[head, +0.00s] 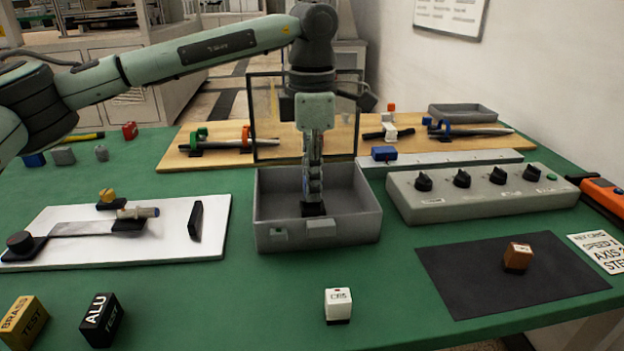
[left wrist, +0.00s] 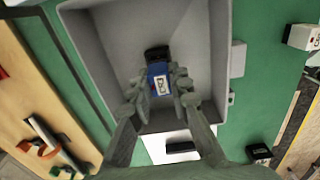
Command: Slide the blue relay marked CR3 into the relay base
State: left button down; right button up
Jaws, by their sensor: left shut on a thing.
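My left gripper (head: 314,190) points down into the grey open bin (head: 318,235) at the middle of the table. In the left wrist view its fingers (left wrist: 160,92) are shut on a blue relay (left wrist: 158,78) with a white label, too small to read for certain. A black part (left wrist: 157,53) shows at the relay's far end; in the head view a black block (head: 313,209) shows just below the fingertips, inside the bin. The fingers hide most of the relay in the head view. I cannot clearly identify the relay base. My right gripper is not in view.
A pale strip (head: 450,159) with a blue block (head: 383,153) lies behind the grey knob box (head: 480,198). A white cube (head: 338,300) stands in front of the bin. A dark mat (head: 480,280) is at right, a white board (head: 90,245) at left.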

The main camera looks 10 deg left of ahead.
pick_arm(q)
jog(key=shift+f+b, duration=0.9)
jog(key=shift+f, duration=0.3)
dwell(0.6)
jog(key=c, duration=1.3)
grip_release()
jog(key=shift+c, duration=0.2)
jog(key=shift+r, duration=0.1)
notch_tip(320, 180, up, 12)
jog(key=shift+f, duration=0.1)
